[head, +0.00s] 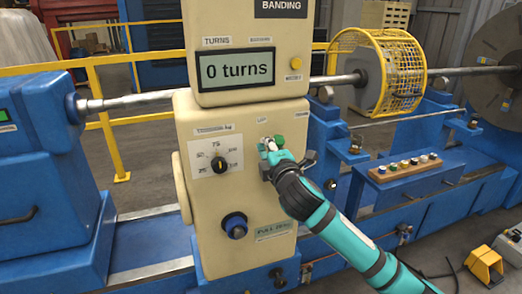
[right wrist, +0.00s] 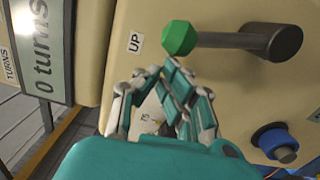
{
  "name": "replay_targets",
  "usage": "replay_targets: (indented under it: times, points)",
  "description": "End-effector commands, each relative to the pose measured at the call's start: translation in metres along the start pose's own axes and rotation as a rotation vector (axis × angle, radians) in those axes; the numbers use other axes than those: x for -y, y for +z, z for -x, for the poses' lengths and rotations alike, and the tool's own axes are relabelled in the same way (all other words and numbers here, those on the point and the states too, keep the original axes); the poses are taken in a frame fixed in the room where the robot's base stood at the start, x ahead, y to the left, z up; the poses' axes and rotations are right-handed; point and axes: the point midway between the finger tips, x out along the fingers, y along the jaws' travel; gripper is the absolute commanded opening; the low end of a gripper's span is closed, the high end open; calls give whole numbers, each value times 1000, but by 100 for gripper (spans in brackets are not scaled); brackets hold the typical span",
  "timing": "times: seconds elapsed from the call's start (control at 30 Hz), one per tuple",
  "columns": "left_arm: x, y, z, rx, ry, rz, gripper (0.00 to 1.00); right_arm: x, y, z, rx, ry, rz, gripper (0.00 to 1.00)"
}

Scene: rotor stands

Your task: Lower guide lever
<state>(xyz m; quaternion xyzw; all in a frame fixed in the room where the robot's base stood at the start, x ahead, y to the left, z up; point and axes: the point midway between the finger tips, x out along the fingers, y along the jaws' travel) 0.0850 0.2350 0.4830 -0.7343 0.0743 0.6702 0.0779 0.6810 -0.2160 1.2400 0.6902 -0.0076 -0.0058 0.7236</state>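The guide lever is a grey rod with a green knob (head: 279,140) on the cream cabinet (head: 205,125). In the right wrist view the green knob (right wrist: 178,38) and the rod (right wrist: 232,41) show clearly, with the rod running to a dark round pivot (right wrist: 284,42). The knob end is beside the "UP" label (right wrist: 135,42), so the lever points up. My right gripper (head: 268,147) is in front of the cabinet beside the knob. In the right wrist view its fingertips (right wrist: 160,69) are together, with nothing seen between them, apart from the knob. The pivot is hidden in the head view.
A display (head: 235,70) reads "0 turns". A dial (head: 220,164) and a blue knob (head: 235,225) are on the cabinet left of my arm. A yellow cage (head: 405,75) surrounds the shaft at right. A button panel (head: 405,167) and yellow pedal (head: 484,263) are further right.

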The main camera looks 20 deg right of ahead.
Motion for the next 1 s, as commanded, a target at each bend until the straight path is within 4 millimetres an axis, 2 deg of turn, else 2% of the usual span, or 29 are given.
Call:
replay_targets:
  times: [0.4,0.7,1.0]
  points:
    - [0,-3,28,0,0,0,87,-20,42,-2,3,-19,-328,0]
    - [1,-4,39,-1,0,0,87,-22,74,-4,2,-32,-572,0]
    - [1,-4,45,-1,-1,1,87,-20,93,-5,1,-39,-723,0]
